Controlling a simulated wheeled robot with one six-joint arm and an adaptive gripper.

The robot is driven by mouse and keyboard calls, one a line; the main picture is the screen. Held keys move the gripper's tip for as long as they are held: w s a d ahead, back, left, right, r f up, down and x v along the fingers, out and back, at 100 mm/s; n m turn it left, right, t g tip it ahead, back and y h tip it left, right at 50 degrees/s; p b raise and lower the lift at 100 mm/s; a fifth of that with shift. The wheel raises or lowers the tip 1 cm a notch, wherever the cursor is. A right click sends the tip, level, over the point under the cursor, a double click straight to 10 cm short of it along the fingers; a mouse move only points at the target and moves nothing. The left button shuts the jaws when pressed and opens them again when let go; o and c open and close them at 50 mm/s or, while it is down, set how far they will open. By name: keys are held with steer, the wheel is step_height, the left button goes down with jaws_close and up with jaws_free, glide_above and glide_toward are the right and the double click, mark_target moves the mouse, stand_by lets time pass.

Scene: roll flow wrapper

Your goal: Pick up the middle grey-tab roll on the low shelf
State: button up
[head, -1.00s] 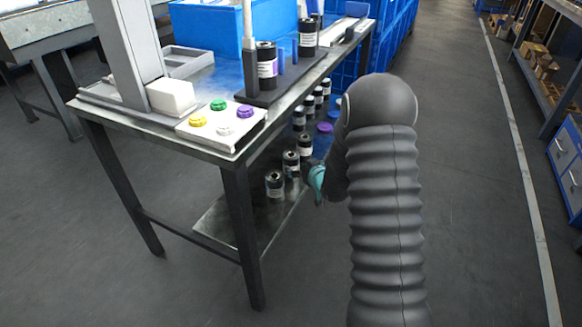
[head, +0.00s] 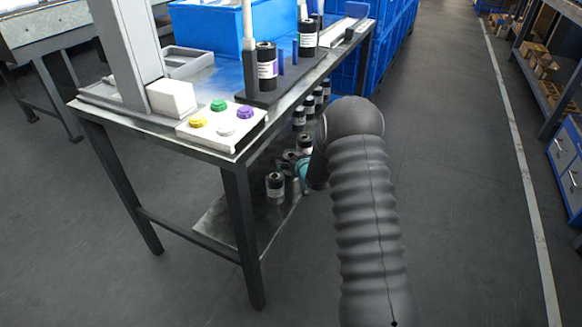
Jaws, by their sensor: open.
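On the low shelf (head: 225,222), a near group of three dark rolls with white labels stands in a line. The front roll (head: 275,187) is upright and clear to see. The middle roll (head: 289,168) is partly covered by my gripper (head: 294,160). The far roll of the group (head: 305,144) stands just behind. Grey tabs are too small to make out. My gripper, with a teal part, reaches in from the right under the tabletop and is open around or right beside the middle roll; I cannot tell whether it touches.
More rolls (head: 299,118) stand farther back on the shelf. The tabletop (head: 190,140) overhangs the shelf, and a table leg (head: 242,235) stands at the near corner. A button panel (head: 222,122) and two larger rolls (head: 266,66) are above. The floor to the right is clear.

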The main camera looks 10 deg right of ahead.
steer(key=c, duration=1.4)
steer(key=shift+c, duration=0.8)
steer(key=shift+r, duration=0.15)
